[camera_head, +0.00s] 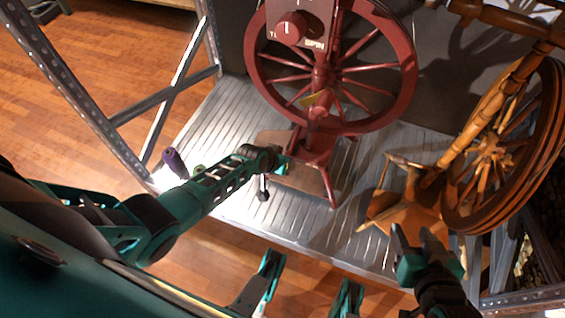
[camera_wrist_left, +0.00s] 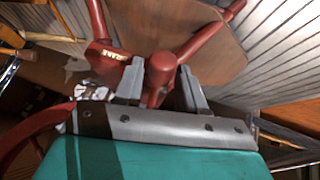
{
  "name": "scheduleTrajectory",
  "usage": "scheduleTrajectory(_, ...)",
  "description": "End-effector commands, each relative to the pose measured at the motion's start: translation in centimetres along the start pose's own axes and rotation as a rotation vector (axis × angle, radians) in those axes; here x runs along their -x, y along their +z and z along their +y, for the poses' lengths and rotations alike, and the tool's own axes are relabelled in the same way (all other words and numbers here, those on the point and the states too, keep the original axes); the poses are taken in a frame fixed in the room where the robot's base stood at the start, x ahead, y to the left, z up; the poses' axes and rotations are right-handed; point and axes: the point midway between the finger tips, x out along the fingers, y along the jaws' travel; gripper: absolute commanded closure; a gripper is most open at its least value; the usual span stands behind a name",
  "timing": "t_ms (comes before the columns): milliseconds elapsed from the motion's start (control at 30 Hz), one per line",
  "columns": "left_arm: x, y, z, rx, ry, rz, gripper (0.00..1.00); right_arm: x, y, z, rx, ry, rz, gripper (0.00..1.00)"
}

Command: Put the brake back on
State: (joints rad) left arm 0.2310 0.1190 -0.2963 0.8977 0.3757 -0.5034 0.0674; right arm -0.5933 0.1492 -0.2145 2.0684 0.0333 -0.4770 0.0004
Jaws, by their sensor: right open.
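The red spinning wheel (camera_head: 409,85) stands on the grey ribbed platform. A sign panel (camera_head: 315,12) with a red knob (camera_head: 290,28) is at its top. I cannot tell which part is the brake. My left gripper (camera_head: 281,163) is low at the wheel's red frame. In the left wrist view, the left gripper's fingers (camera_wrist_left: 160,88) stand apart on either side of a rounded red part (camera_wrist_left: 160,68); whether they press on it is unclear. My right gripper (camera_head: 415,238) is open and empty, in front of the wooden spinning wheel.
A wooden spinning wheel (camera_head: 553,130) stands at the right on the ribbed platform (camera_head: 235,115). Metal shelf posts (camera_head: 80,85) rise at the left. Purple (camera_head: 175,162) and green (camera_head: 199,171) items lie at the platform's left edge. Wooden floor (camera_head: 140,55) is open beyond the posts.

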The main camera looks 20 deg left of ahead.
Motion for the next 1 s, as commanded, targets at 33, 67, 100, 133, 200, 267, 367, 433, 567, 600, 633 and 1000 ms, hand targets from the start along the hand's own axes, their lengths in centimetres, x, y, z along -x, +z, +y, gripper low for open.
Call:
scheduleTrajectory(33, 0.0, 0.0, 0.0, 0.0, 0.0, -0.001, 0.55, 0.0, 0.0, 0.0, 0.0, 0.0, 0.0, 0.48)
scheduleTrajectory(67, 0.0, 0.0, 0.0, 0.0, 0.0, -0.001, 0.52, 0.0, 0.0, 0.0, 0.0, 0.0, 0.0, 0.48)
scheduleTrajectory(100, 0.0, 0.1, 0.0, 0.001, 0.0, -0.002, 0.48, 0.0, 0.0, 0.0, 0.0, 0.0, 0.0, 0.48)
scheduleTrajectory(133, 0.0, 0.1, 0.0, 0.001, 0.0, -0.002, 0.48, 0.0, 0.0, 0.0, 0.0, 0.0, 0.0, 0.48)
scheduleTrajectory(200, 0.0, 0.1, 0.0, 0.001, 0.0, -0.002, 0.48, 0.0, 0.0, 0.0, 0.0, 0.0, 0.0, 0.48)
scheduleTrajectory(267, 0.0, 0.1, 0.0, 0.001, 0.0, -0.003, 0.48, 0.0, 0.0, 0.0, 0.0, 0.0, 0.0, 0.48)
scheduleTrajectory(367, 0.2, 0.1, 0.0, 0.001, 0.0, -0.003, 0.48, 0.1, -0.1, 0.0, 0.0, 0.0, 0.0, 0.48)
scheduleTrajectory(433, 0.6, 0.0, 0.0, 0.001, 0.0, -0.003, 0.48, 0.3, -0.5, 0.0, 0.0, 0.0, 0.0, 0.48)
scheduleTrajectory(567, 2.4, -0.1, 0.0, 0.001, -0.001, -0.003, 0.48, 1.1, -1.6, -0.1, 0.0, 0.0, 0.0, 0.48)
scheduleTrajectory(600, 3.2, -0.1, 0.1, 0.001, 0.0, -0.004, 0.48, 1.4, -2.1, -0.1, 0.0, 0.0, 0.0, 0.48)
scheduleTrajectory(633, 3.8, -0.2, 0.1, 0.001, 0.0, -0.004, 0.48, 1.7, -2.5, -0.1, 0.001, 0.0, 0.0, 0.48)
scheduleTrajectory(1000, 11.2, -0.1, 0.1, 0.001, 0.0, -0.002, 0.48, 4.0, -6.0, -0.2, 0.003, -0.001, 0.0, 0.48)
